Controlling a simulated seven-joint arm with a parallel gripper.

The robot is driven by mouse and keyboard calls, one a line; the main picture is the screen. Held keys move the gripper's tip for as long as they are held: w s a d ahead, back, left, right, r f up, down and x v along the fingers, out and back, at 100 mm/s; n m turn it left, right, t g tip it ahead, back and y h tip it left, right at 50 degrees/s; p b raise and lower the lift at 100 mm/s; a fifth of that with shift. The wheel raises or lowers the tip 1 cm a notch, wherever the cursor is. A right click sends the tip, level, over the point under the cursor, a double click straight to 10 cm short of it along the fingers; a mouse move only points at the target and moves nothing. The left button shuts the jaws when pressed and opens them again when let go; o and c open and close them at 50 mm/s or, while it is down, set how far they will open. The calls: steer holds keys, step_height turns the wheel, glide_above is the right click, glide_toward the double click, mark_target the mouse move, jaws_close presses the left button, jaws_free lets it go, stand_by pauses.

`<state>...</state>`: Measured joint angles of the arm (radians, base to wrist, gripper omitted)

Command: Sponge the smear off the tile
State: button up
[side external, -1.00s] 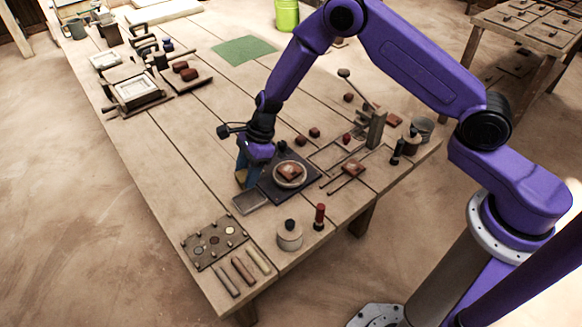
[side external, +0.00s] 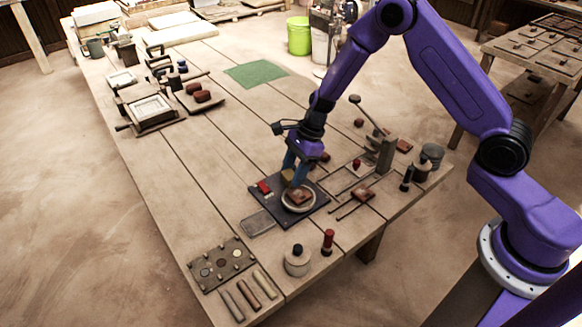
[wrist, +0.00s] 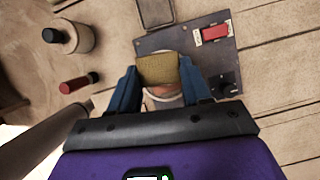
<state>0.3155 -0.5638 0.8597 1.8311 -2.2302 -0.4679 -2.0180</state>
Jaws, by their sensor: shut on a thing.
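A yellow-tan sponge (wrist: 158,69) is held between the blue fingers of my gripper (wrist: 160,80). In the side view, my gripper (side external: 292,170) points down with the sponge (side external: 287,175) at the back-left edge of the tile. The reddish-brown tile (side external: 300,197) lies on a pale round wheel (side external: 287,205) on a dark board (side external: 262,193). In the wrist view the sponge and gripper hide most of the tile. I cannot tell whether the sponge touches the tile. I cannot make out the smear.
The board carries a red switch (wrist: 214,32) and a black knob (wrist: 222,85). A lever press (side external: 385,155) stands to the right.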

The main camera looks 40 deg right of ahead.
steer(key=shift+f, duration=2)
step_height(320, 180, down, 2)
steer(key=shift+f, duration=0.1)
steer(key=shift+d, duration=3)
steer(key=shift+a, duration=3)
steer(key=shift+a+r, duration=0.1)
steer(key=shift+r, duration=4.05)
